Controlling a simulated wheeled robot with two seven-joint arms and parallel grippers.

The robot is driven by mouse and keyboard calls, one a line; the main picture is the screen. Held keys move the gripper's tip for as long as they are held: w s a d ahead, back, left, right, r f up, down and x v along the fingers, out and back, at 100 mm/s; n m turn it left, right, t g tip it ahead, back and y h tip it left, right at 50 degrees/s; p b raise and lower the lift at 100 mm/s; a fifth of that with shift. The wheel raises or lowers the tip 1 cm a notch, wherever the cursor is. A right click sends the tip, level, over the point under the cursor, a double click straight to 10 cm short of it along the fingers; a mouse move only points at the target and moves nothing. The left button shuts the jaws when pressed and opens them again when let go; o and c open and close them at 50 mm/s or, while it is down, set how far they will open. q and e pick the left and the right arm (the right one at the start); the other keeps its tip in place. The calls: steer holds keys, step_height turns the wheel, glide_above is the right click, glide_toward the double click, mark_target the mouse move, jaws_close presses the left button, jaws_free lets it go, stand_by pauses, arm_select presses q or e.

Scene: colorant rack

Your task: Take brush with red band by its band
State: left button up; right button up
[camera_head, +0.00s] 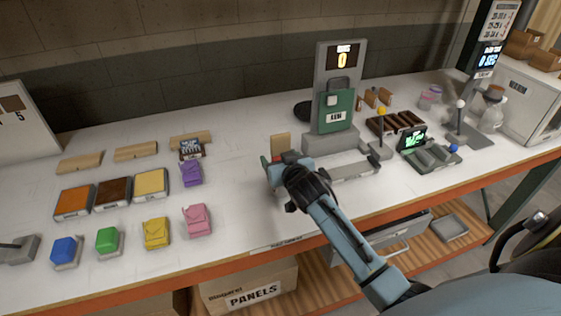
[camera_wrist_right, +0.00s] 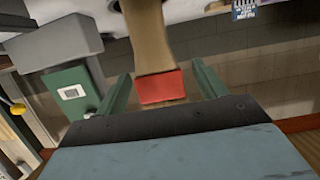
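The brush (camera_wrist_right: 150,42) shows in the right wrist view, with a tan body and a red band (camera_wrist_right: 160,87) at its near end. My right gripper (camera_wrist_right: 161,72) has its two green fingers on either side of the band, with a visible gap at each side, so it is open around it. In the head view my right gripper (camera_head: 272,165) is low over the white table, at a tan upright piece (camera_head: 281,142) that looks like the brush; the band is hidden there. My left gripper is not in view.
A grey stand with a green panel (camera_head: 336,108) is just right of my right gripper. Pink (camera_head: 197,220) and purple (camera_head: 191,172) pouches lie to the left, with colour trays (camera_head: 113,193) beyond. A lever box (camera_head: 378,150) stands to the right.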

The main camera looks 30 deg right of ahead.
steer(key=c, duration=1)
